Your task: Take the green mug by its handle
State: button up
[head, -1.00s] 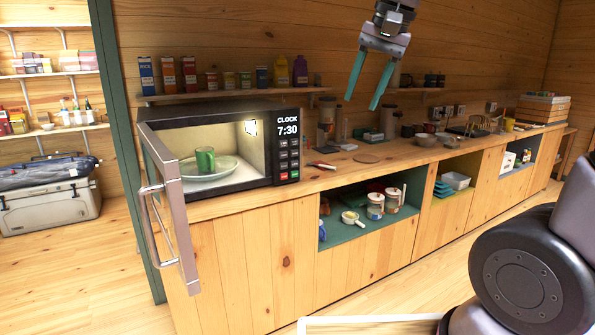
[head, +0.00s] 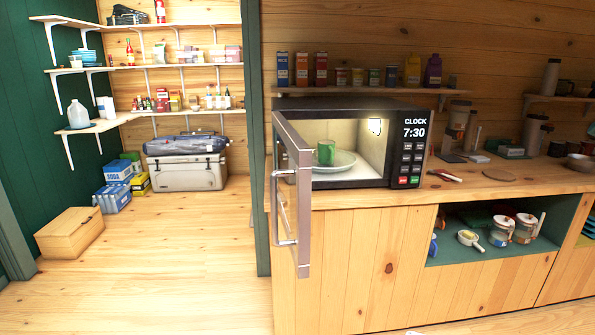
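The green mug (head: 326,152) stands upright inside the microwave (head: 350,104), on a pale plate (head: 343,163). I cannot make out its handle clearly at this size. The microwave door (head: 302,200) hangs open toward me on the left side, with its long bar handle on the outer face. The door's edge stands just left of the mug. My gripper is not in this view.
The microwave sits at the left end of the wooden counter (head: 475,190). A red-handled utensil (head: 445,176) and a round board (head: 500,174) lie to its right. A cooler (head: 187,172) and a wooden box (head: 70,233) stand at the left. The floor (head: 180,270) between is clear.

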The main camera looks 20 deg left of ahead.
aim_at(325, 151)
jog(key=i+u, duration=0.1)
jog(key=u, duration=0.4)
jog(key=l+u, duration=0.1)
jog(key=u, duration=0.35)
jog(key=i+l+u, duration=0.15)
jog(key=u, duration=0.35)
jog(key=i+l+u, duration=0.2)
jog(key=l, duration=0.15)
jog(key=l+u, duration=0.25)
jog(key=i+l+u, duration=0.2)
jog(key=l, duration=0.9)
